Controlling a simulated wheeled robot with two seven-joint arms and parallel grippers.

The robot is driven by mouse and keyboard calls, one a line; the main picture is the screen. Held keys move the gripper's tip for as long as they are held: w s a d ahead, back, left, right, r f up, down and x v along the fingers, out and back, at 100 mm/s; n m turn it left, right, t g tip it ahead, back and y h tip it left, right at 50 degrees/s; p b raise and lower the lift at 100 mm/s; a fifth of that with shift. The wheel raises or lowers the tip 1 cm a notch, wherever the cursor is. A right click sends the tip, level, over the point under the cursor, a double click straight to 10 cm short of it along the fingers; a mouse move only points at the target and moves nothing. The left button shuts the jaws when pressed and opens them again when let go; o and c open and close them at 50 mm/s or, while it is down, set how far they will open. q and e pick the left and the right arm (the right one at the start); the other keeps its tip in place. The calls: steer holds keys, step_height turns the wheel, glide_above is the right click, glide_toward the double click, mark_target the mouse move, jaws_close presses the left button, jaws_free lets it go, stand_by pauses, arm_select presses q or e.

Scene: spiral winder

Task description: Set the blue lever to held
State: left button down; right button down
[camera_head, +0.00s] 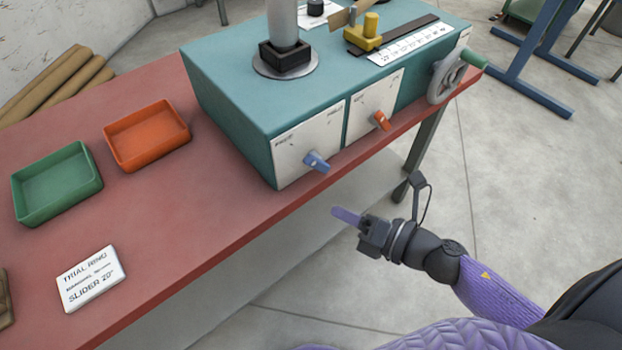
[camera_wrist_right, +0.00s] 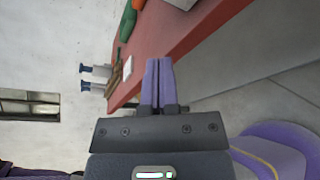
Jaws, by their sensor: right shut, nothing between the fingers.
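The blue lever (camera_head: 317,163) sits on the left white panel (camera_head: 306,143) on the front of the teal machine (camera_head: 230,105). Its handle points to the lower right. The small lettering on the panel is too small to read. My right gripper (camera_head: 335,210) is below and a little right of the lever, in front of the table edge and apart from it. Its purple fingers are shut and empty, and they also show together in the right wrist view (camera_wrist_right: 158,84). The blue lever cannot be made out in the wrist view. My left gripper is not in view.
Green (camera_head: 57,184) and orange (camera_head: 146,135) trays and a white sign (camera_head: 91,279) lie on the red table (camera_head: 190,225).

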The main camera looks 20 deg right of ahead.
mark_target(318, 164)
steer(key=x, duration=1)
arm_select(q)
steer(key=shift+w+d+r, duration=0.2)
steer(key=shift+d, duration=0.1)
arm_select(e)
steer(key=shift+w+d+r, duration=0.3)
steer(key=shift+d+r, duration=0.25)
steer(key=shift+d, duration=0.25)
steer(key=shift+w+d+r, duration=0.25)
steer(key=shift+d+r, duration=0.3)
steer(key=shift+d, duration=0.2)
